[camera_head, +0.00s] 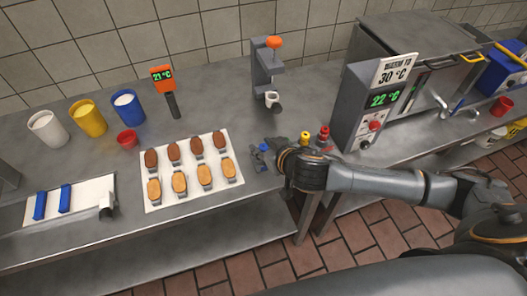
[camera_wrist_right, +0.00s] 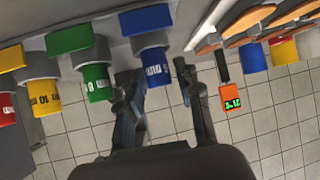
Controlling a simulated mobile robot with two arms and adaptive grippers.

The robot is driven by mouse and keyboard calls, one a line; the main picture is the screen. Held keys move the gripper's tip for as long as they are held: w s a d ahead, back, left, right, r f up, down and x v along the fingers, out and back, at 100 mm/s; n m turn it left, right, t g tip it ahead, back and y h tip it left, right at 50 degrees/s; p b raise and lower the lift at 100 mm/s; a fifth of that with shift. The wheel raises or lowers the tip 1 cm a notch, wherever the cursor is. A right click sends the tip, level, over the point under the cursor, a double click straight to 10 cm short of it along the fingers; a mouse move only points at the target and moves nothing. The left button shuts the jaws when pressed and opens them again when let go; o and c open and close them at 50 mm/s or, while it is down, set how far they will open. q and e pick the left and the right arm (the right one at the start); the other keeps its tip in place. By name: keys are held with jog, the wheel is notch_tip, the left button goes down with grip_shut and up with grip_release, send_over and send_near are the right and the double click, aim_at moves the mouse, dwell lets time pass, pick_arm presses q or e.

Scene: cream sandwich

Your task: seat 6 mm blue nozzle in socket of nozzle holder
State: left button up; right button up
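The blue nozzle (camera_wrist_right: 154,68), marked with digits that look like 6, stands in a grey socket by a blue patch of the nozzle holder (camera_wrist_right: 110,28) in the right wrist view, which is upside down. It looks in line with its neighbours; how deep it sits I cannot tell. In the head view the blue nozzle (camera_head: 264,148) shows small beside my right gripper (camera_head: 262,160). In the wrist view my right gripper (camera_wrist_right: 158,88) is open, its fingers on either side of the blue nozzle, with a gap on the right side. My left gripper is out of view.
Green (camera_wrist_right: 97,80), yellow (camera_wrist_right: 44,96) and red (camera_wrist_right: 6,108) nozzles stand close beside the blue one. A tray (camera_head: 150,207) of pastry pieces lies left of my gripper. A grey stand (camera_head: 265,75) is behind; a control box (camera_head: 365,110) is to the right.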

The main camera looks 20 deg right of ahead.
aim_at(263, 146)
grip_shut()
jog(key=shift+r, duration=0.15)
jog(key=shift+r, duration=0.25)
notch_tip(263, 146, up, 2)
jog(key=shift+r, duration=0.1)
jog(key=a+p+v, duration=0.1)
jog(key=p+v, duration=0.8)
jog(key=v, duration=0.8)
jog(key=shift+r, duration=0.35)
